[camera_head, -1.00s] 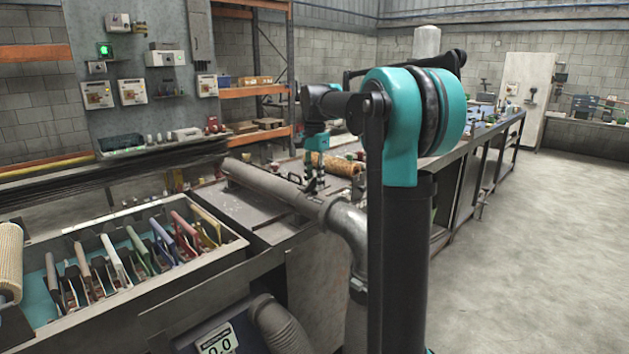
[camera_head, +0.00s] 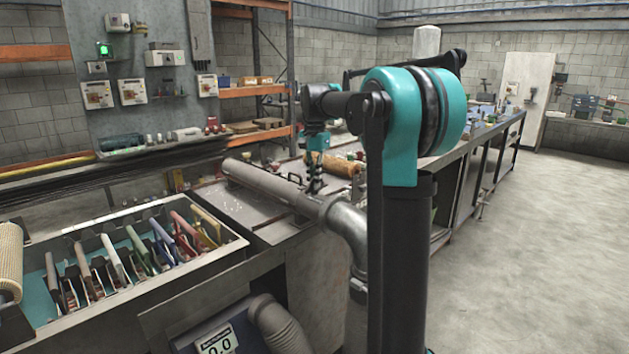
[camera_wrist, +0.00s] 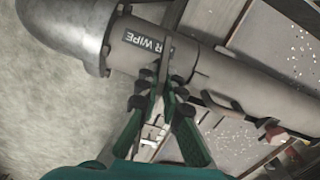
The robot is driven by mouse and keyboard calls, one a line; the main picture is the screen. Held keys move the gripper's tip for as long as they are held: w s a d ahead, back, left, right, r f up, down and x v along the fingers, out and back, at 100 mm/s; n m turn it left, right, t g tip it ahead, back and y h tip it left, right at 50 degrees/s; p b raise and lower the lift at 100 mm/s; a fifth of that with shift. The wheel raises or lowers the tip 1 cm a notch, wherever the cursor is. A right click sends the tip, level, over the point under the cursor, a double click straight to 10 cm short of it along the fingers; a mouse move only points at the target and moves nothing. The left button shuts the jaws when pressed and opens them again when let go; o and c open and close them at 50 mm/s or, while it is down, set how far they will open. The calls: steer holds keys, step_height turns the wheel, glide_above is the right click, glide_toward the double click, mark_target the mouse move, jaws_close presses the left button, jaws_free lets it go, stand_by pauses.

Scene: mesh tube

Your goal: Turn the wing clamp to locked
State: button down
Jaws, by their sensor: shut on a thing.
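My gripper (camera_wrist: 163,80) is at the grey pipe (camera_wrist: 122,42), beside a label reading "R WIPE", its first letters covered. Its fingers are shut on a thin grey upright piece (camera_wrist: 165,50), which looks like the wing of the clamp. The fingers hide most of the clamp, so I cannot tell its angle or whether it is locked. In the head view my gripper (camera_head: 314,186) reaches down onto the pipe (camera_head: 262,183) near its elbow, and the wing is too small to make out there.
A black bracket (camera_wrist: 222,103) sits on the pipe right of my fingers. A tray (camera_head: 150,290) with several coloured-handled tools stands at left. The floor (camera_head: 540,240) at right is clear.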

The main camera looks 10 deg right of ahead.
steer(key=n, duration=1.2)
steer(key=shift+n, duration=2.2)
steer(key=c, duration=1.7)
jaws_free()
